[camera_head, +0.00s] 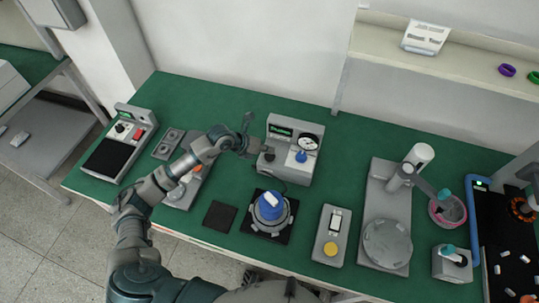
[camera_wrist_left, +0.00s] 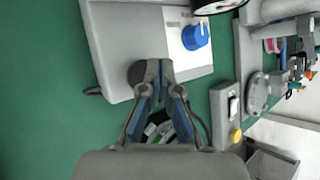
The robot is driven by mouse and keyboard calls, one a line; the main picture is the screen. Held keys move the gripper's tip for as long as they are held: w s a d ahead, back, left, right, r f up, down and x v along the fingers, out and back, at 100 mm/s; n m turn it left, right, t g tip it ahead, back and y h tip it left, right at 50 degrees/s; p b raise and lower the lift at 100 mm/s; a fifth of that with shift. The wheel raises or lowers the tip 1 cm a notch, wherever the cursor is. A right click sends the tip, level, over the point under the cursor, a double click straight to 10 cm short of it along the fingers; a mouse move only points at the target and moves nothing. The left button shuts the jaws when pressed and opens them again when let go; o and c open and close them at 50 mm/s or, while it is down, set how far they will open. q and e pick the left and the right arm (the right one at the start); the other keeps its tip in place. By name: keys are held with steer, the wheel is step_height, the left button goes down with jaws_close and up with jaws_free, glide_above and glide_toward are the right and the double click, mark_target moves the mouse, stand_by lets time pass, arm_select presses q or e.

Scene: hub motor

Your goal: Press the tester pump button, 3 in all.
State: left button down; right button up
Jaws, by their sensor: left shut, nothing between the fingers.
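The tester (camera_head: 300,170) is a grey box with a green display, a round gauge and a blue knob (camera_head: 301,156). It stands at the back middle of the green table. My left gripper (camera_head: 264,149) is shut and empty, with its fingertips at the left part of the tester's front. In the left wrist view, the shut fingertips (camera_wrist_left: 158,66) lie over a dark round button (camera_wrist_left: 138,73) on the tester's grey face, left of the blue knob (camera_wrist_left: 195,37). The fingers partly hide the button, and I cannot tell whether they touch it. My right gripper is not in view.
A blue-capped motor hub (camera_head: 270,208) sits on a black pad in front of the tester. A grey box with a yellow button (camera_head: 331,249) and a press-like stand (camera_head: 387,243) are to the right. A device with a red switch (camera_head: 118,143) is at far left.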

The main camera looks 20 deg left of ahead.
mark_target(268, 156)
arm_select(q)
steer(key=shift+r+p, duration=1.8)
steer(key=shift+r, duration=0.8)
steer(key=shift+f, duration=0.1)
